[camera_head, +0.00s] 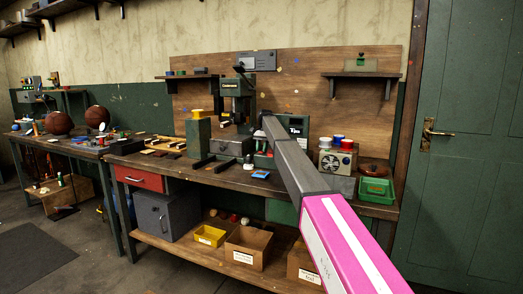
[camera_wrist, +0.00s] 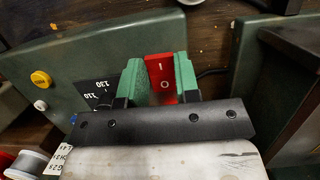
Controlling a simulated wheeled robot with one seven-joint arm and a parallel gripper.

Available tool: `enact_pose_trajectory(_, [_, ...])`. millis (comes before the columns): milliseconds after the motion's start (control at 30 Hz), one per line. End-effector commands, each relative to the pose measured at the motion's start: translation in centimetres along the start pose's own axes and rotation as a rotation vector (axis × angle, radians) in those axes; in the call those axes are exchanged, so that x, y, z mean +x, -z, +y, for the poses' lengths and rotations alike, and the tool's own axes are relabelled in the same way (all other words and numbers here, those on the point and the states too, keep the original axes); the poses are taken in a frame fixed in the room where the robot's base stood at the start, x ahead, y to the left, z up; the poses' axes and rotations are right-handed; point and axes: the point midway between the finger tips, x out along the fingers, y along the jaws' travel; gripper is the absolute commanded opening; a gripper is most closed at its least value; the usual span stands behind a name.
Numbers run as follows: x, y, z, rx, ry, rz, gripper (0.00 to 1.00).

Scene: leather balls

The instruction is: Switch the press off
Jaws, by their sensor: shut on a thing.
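A red rocker switch (camera_wrist: 159,72) marked I and O shows in the wrist view. My gripper (camera_wrist: 158,80) has its green fingers on either side of the switch, shut on it. The lower part of the switch is hidden by my gripper. The switch is by a green box (camera_wrist: 85,55) with a yellow button (camera_wrist: 41,78) and a black dial plate (camera_wrist: 97,92) with numbers. In the head view, the press (camera_head: 238,100) stands at the back of the workbench. My arm hides my gripper in that view. Which way the switch is rocked is hard to tell.
The workbench (camera_head: 140,161) holds a green pillar (camera_head: 198,138), a cream box with a round grille (camera_head: 335,161) and a green tray (camera_head: 376,190). A wooden board (camera_head: 300,80) stands behind. A cable (camera_wrist: 212,71) runs right of the switch. Cardboard boxes (camera_head: 247,246) sit on the lower shelf.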

Motion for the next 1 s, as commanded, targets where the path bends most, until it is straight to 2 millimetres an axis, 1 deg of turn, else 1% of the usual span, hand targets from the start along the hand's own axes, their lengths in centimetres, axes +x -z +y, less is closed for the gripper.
enact_pose_trajectory(267, [0.0,0.0,0.0,0.000,0.000,-0.005,0.06])
enact_pose_trajectory(300, [0.0,0.0,0.0,0.000,0.000,-0.005,0.40])
enact_pose_trajectory(567, [0.0,0.0,0.0,0.000,0.000,-0.004,0.40])
enact_pose_trajectory(667, [-0.3,0.1,0.0,0.000,0.000,-0.004,0.40])
enact_pose_trajectory(767, [-1.2,0.2,0.1,0.000,0.001,-0.003,0.40])
enact_pose_trajectory(1000, [-4.1,0.7,0.3,0.000,0.000,-0.004,0.40])
